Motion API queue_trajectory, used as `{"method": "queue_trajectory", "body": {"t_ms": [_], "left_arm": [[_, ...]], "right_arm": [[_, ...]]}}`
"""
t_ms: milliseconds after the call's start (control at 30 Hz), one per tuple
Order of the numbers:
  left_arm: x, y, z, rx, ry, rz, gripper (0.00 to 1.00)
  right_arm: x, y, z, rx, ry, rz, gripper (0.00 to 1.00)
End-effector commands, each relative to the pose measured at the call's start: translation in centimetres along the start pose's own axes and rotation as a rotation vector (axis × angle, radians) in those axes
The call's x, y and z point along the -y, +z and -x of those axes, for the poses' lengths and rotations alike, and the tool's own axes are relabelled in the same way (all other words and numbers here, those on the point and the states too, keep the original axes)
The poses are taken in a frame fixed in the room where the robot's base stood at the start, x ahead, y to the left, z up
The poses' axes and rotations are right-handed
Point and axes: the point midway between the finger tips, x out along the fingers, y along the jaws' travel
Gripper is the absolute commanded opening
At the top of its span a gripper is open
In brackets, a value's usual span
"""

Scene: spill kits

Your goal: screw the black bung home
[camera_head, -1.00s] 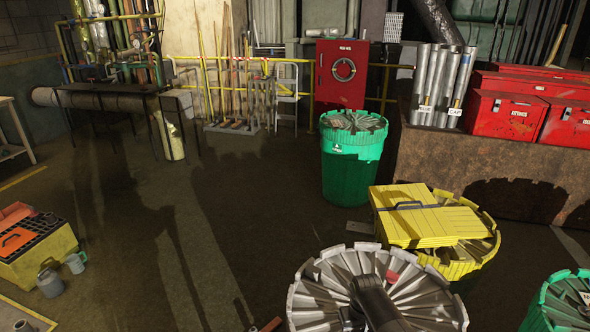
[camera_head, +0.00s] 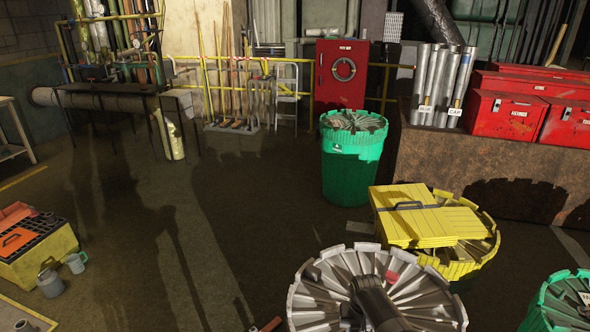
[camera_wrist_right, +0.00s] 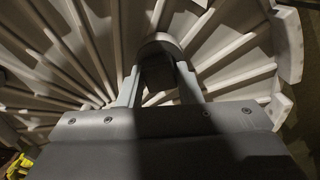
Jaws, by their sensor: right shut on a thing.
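A pale grey drum lid (camera_head: 330,275) with radial ribs and a notched rim stands at the bottom middle of the head view. My right arm reaches over it and hides its centre. In the right wrist view, my right gripper (camera_wrist_right: 160,78) points down at the ribbed lid, its two fingers shut on a dark piece, the black bung (camera_wrist_right: 157,71). A rounded grey rim shows just behind the bung. How deep the bung sits cannot be told, and the arm hides it in the head view. My left gripper is not in view.
A small red cap (camera_head: 392,277) sits on the lid. A yellow drum (camera_head: 470,262) with a yellow case (camera_head: 425,215) on top stands close on the right. Green drums stand behind (camera_head: 352,165) and at bottom right (camera_head: 560,305).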

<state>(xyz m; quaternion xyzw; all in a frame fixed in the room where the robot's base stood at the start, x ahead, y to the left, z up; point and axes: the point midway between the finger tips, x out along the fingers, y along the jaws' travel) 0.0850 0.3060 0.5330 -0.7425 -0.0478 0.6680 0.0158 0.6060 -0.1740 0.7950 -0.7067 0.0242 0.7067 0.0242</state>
Motion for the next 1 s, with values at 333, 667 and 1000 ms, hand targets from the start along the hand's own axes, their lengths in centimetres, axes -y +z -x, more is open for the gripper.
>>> {"method": "queue_trajectory", "body": {"t_ms": [333,667,1000], "left_arm": [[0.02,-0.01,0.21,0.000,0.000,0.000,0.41],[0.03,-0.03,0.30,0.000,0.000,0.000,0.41],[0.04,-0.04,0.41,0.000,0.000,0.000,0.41]], "right_arm": [[-0.02,-0.03,0.07,0.000,-0.001,-0.132,0.07],[-0.03,-0.04,0.09,0.000,-0.001,-0.181,0.09],[-0.02,0.09,-0.02,0.003,0.000,-0.309,0.11]]}}
